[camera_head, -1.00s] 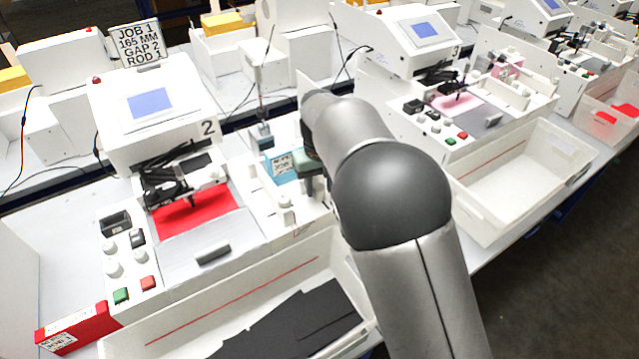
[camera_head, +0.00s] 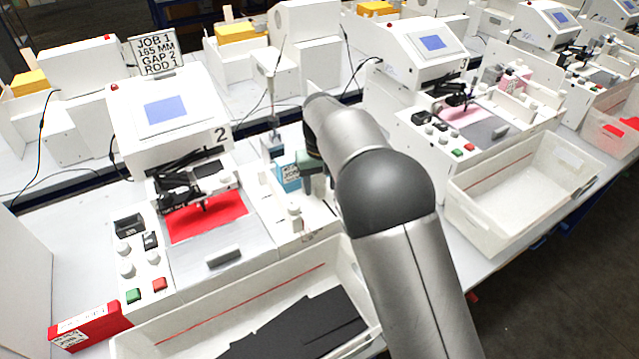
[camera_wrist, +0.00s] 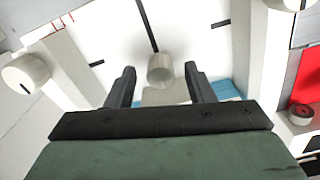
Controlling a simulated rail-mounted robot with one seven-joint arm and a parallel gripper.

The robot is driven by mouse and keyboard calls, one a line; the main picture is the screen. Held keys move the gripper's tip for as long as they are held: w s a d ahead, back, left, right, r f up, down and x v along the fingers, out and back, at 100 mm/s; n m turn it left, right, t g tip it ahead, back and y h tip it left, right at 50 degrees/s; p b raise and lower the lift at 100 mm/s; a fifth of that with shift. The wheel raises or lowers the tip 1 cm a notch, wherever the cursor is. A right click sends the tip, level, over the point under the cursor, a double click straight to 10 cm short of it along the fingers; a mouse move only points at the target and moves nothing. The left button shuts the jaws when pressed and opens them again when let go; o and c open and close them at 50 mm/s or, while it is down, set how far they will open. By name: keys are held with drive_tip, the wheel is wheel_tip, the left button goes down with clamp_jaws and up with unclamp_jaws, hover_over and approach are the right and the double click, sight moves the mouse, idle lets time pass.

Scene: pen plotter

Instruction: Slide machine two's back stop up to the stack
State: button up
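Machine two (camera_head: 165,110) is the white plotter at left, marked "2", with a red sheet (camera_head: 205,217) on its bed. On the bay at its right is a blue stack (camera_head: 288,178) with a printed label; a bit of blue also shows in the wrist view (camera_wrist: 228,88). My gripper (camera_wrist: 160,75) is open over this bay, its dark fingers on either side of a pale round knob (camera_wrist: 159,68) with gaps on both sides. The knob is on or over a pale block, apparently the back stop, beside a dark slot (camera_wrist: 147,25). In the head view my arm hides most of this.
A white tray with black sheets (camera_head: 180,338) stands in front of machine two. A red box (camera_head: 85,328) is at the front left. A thin upright rod stands behind the stack. Another plotter (camera_head: 420,50) and an empty tray (camera_head: 520,185) are at right.

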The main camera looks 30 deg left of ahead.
sight(320, 186)
wheel_tip(320, 186, up, 17)
drive_tip(key=b, duration=0.1)
drive_tip(key=shift+r, duration=0.2)
idle(0.4)
